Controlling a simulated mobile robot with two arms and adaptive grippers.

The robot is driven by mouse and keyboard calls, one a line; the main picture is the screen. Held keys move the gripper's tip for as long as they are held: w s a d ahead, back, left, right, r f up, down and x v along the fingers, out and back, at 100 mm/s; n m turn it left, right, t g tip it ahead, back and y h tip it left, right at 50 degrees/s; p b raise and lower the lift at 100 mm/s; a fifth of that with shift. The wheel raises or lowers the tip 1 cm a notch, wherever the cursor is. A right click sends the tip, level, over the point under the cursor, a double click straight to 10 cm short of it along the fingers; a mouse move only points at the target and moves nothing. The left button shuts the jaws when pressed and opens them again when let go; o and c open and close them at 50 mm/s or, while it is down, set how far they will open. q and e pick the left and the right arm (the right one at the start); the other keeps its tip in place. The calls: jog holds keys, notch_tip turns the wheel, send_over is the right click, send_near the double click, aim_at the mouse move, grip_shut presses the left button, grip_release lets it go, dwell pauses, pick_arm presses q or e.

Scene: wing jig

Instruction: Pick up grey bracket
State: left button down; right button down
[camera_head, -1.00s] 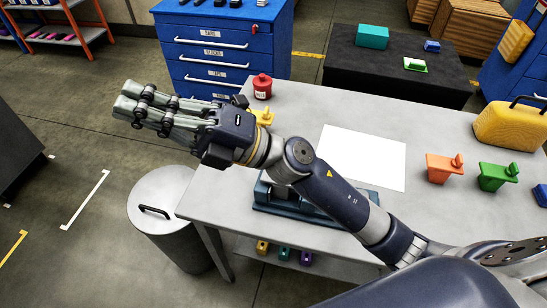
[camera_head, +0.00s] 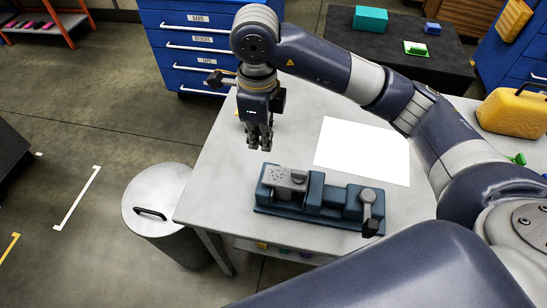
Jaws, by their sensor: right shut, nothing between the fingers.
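A grey bracket-like piece (camera_head: 287,177) with a speckled top lies at the left end of the blue vise (camera_head: 315,212) on the table. My right gripper (camera_head: 260,147) points downward just behind and left of that piece in the picture. Its fingers are together with nothing between them, apart from the grey piece. My left gripper is not in view.
The grey table (camera_head: 222,175) carries a white sheet (camera_head: 362,150) and a yellow case (camera_head: 513,112). A grey bin (camera_head: 155,205) stands left of the table. A blue drawer cabinet (camera_head: 185,50) and a black table (camera_head: 388,48) stand behind. My arm hides the table's right part.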

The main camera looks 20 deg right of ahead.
aim_at(287, 176)
notch_tip(287, 176, down, 9)
jog(key=p, duration=0.2)
jog(key=shift+s+d+p, duration=0.1)
jog(key=shift+s+p, duration=0.05)
jog(key=shift+p, duration=0.15)
jog(key=shift+s+d+f+p, duration=0.15)
jog(key=shift+s+d+p, duration=0.25)
jog(key=shift+d+p, duration=0.15)
jog(key=shift+s+d+f+p, duration=0.15)
jog(key=shift+s+d+p, duration=0.25)
jog(key=shift+d, duration=0.25)
jog(key=shift+s+d, duration=0.3)
jog(key=shift+d, duration=0.2)
jog(key=shift+f, duration=0.1)
jog(key=shift+w+a, duration=0.1)
jog(key=shift+s+d+f+b, duration=0.15)
jog(key=shift+s+d+b, duration=0.3)
jog(key=shift+d+b, duration=0.2)
jog(key=shift+s+d, duration=0.1)
jog(key=shift+d, duration=0.1)
